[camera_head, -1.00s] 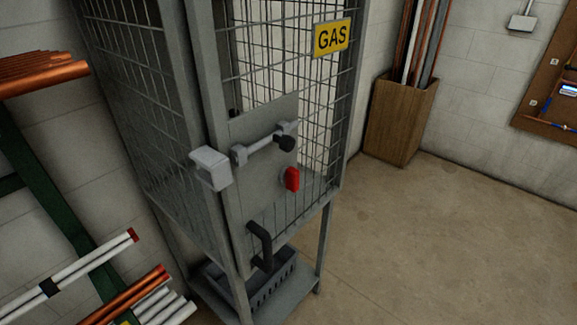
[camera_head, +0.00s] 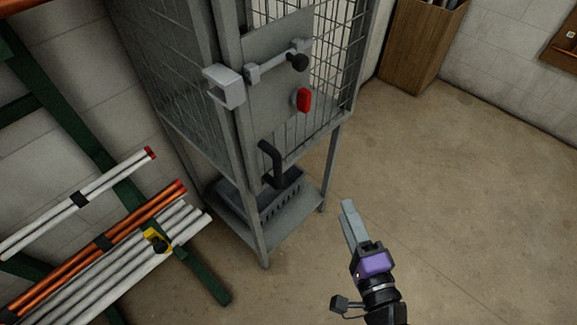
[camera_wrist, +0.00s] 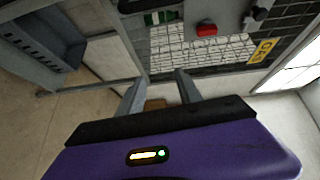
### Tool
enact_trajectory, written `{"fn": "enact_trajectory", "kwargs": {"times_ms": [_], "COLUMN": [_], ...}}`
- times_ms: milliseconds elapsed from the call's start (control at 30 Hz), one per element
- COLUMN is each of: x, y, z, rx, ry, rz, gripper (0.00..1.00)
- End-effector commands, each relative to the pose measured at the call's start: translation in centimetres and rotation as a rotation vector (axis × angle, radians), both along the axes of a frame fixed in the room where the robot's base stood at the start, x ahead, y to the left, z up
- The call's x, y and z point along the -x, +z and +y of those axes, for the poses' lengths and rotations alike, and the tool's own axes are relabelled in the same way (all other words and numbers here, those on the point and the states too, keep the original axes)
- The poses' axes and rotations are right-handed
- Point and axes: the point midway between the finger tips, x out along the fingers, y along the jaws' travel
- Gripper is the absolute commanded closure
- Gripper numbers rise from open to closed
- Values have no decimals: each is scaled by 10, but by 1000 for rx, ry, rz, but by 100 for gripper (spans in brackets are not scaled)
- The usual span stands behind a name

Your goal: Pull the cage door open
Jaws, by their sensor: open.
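The grey mesh gas cage (camera_head: 185,75) stands on legs at the upper middle of the head view. Its door (camera_head: 270,40) looks shut in its frame. A black upright pull handle (camera_head: 270,163) is low on the door. Above it are a red knob (camera_head: 303,100) and a bolt bar with a black knob (camera_head: 297,62). The bolt bar's left end looks apart from the frame's keeper (camera_head: 224,86). My gripper (camera_head: 348,206) is open and empty, right of and below the handle, touching nothing. In the wrist view my fingers (camera_wrist: 156,90) point toward the mesh and red knob (camera_wrist: 207,29).
Pipes on a green rack (camera_head: 205,275) stand at the left, close to the cage. A grey slotted crate (camera_head: 280,203) sits on the cage's lower shelf. A wooden bin (camera_head: 420,45) is by the back wall. The floor (camera_head: 450,190) right of the cage is clear.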

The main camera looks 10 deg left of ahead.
Motion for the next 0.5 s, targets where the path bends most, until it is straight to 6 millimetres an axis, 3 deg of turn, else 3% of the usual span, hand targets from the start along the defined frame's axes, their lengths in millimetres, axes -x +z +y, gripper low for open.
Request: {"fn": "enact_trajectory", "kwargs": {"times_ms": [33,100,200,333,500], "x": [-21,-42,-61,-62,-50], "y": [6,10,13,4,1], "z": [19,45,77,98,109], "rx": [-168,-432,-793,-1153,-1392], "ry": [39,99,178,233,258], "rz": [49,151,327,558,736], "gripper": [59,59,59,59,59]}}
